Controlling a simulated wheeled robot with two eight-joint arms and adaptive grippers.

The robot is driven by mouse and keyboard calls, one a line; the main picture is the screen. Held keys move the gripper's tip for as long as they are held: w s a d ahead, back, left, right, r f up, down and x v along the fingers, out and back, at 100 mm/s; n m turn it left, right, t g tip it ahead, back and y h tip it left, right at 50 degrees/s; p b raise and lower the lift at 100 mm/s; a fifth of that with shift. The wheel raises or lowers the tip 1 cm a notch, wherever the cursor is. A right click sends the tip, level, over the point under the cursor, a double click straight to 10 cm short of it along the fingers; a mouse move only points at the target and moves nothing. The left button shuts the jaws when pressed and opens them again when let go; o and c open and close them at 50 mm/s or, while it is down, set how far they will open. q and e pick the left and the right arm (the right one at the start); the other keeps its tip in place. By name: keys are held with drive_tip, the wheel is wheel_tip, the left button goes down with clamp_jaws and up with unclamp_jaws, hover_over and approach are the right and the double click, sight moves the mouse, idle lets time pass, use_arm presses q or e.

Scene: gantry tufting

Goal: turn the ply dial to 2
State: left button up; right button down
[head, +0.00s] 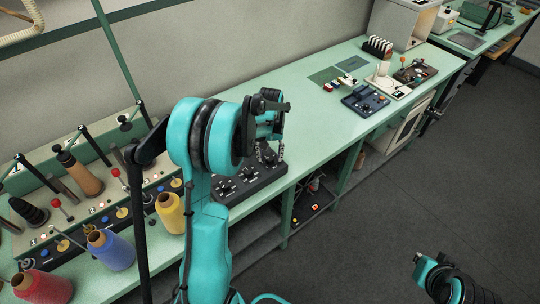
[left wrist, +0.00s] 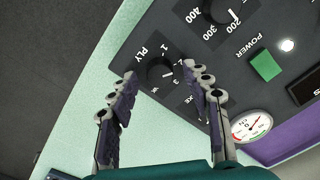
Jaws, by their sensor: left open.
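The ply dial (left wrist: 160,73) is a round black knob on a dark control panel, beside the white word PLY. The numbers around it are partly readable, including 1, 2 and 3. A light mark on its right side lies near 2 and 3; which it points to is unclear. My left gripper (left wrist: 160,72) is open, with one fingertip on each side of the dial in the picture. Whether the fingers touch it cannot be told. In the head view my left gripper (head: 270,112) is over the panel (head: 252,190), and my arm hides part of it.
Other knobs (left wrist: 221,10), a green power button (left wrist: 265,65) and a gauge (left wrist: 251,124) share the panel. Thread cones, including a yellow one (head: 171,213) and a blue one (head: 110,250), stand at left.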

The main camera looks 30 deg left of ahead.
sight(270, 158)
use_arm(q)
wheel_tip(270, 158, up, 12)
drive_tip(key=shift+f, duration=0.2)
idle(0.5)
drive_tip(key=s+d+f+m+t+b, duration=0.2)
drive_tip(key=s+d+m+t, duration=0.1)
drive_tip(key=s+d, duration=0.5)
drive_tip(key=s+d+f+m+t+b, duration=0.2)
drive_tip(key=s+d+m+t+b, duration=0.1)
drive_tip(key=s+d, duration=0.4)
drive_tip(key=s+t, duration=0.1)
drive_tip(key=s, duration=0.2)
drive_tip(key=shift+s+d, duration=0.35)
drive_tip(key=shift+s, duration=0.05)
